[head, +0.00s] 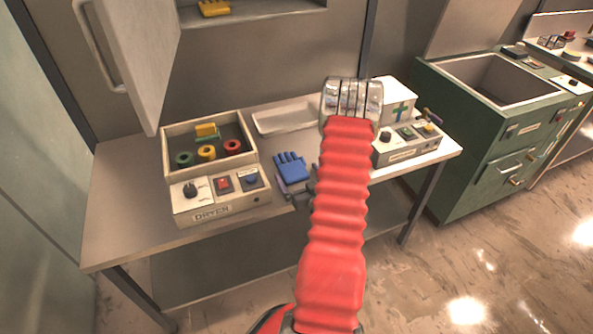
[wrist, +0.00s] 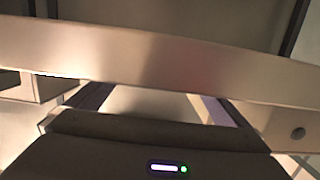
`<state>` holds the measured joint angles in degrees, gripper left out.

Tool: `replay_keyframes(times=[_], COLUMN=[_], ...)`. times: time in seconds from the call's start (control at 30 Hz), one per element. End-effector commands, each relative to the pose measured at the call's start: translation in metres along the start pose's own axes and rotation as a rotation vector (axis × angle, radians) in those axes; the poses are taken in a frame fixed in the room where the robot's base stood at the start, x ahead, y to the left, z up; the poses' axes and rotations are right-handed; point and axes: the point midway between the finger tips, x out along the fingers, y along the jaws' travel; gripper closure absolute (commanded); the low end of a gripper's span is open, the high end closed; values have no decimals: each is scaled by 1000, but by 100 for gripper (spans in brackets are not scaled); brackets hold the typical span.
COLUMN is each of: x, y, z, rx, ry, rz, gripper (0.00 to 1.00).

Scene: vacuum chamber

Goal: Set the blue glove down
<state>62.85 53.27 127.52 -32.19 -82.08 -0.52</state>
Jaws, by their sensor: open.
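The blue glove (head: 291,167) is at the front edge of the table (head: 125,205) in the head view, fingers pointing to the back and its greyish cuff end toward me. It looks to rest on the tabletop. My gripper (head: 302,197) is open at the cuff end, mostly hidden behind my red arm sleeve. I cannot tell whether its jaws touch the glove. In the wrist view, a pale horizontal band crosses in front of the gripper body, and no blue of the glove shows.
Left of the glove stands the dryer (head: 215,207) with colored rings in its tray. Behind lies an empty white tray (head: 286,117). A cabinet door (head: 140,60) hangs open at upper left.

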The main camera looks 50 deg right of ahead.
Motion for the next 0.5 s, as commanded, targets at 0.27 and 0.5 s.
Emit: replay_keyframes(times=[0.27, 0.5], x=[-50, -79], y=[2, 1], z=[0, 0], rx=[3, 1], ry=[-2, 0], rz=[4, 3], gripper=[0, 0])
